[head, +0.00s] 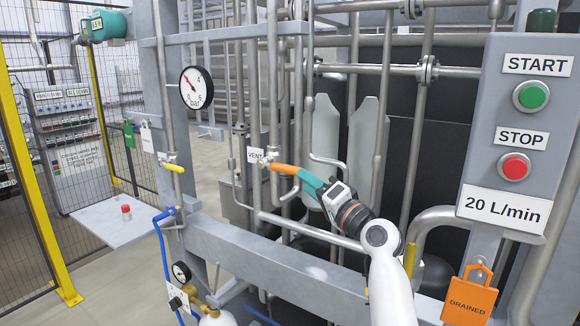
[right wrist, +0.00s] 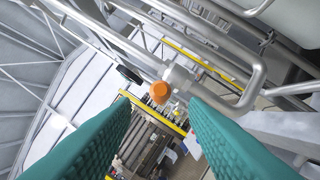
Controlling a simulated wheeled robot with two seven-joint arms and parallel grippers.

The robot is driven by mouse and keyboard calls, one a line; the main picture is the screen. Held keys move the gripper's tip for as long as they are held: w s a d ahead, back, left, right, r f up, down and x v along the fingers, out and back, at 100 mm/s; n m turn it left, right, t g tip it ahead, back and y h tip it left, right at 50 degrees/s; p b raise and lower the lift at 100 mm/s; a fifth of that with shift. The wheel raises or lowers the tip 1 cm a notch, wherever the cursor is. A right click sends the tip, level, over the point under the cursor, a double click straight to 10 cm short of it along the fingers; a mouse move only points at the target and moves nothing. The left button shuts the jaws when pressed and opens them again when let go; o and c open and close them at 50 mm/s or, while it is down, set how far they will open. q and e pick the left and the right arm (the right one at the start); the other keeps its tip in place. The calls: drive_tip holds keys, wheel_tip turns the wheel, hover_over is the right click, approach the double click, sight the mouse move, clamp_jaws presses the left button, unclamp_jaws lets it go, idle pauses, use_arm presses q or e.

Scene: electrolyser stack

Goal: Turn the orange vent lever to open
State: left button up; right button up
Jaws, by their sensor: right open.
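The orange vent lever (head: 283,168) sticks out from a valve on a thin pipe, beside the white VENT label (head: 256,155). In the head view it points right, slightly down, towards my right gripper (head: 303,176). In the right wrist view the lever (right wrist: 160,92) shows nearly end-on as a round orange tip. It lies between the lines of the two teal fingers of my right gripper (right wrist: 158,102), which are open with a gap on both sides. I cannot tell whether the fingertips overlap the lever in depth. My left gripper is not in view.
Grey pipes and a frame beam (head: 270,265) surround the valve closely. A yellow-handled valve (head: 174,168) and a pressure gauge (head: 196,87) are to the left. The START/STOP panel (head: 520,130) and an orange DRAINED tag (head: 469,303) are to the right.

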sight(290, 170)
drive_tip(key=p+x, duration=0.1)
drive_tip(key=x, duration=0.6)
drive_tip(key=shift+w+a, duration=0.15)
clamp_jaws()
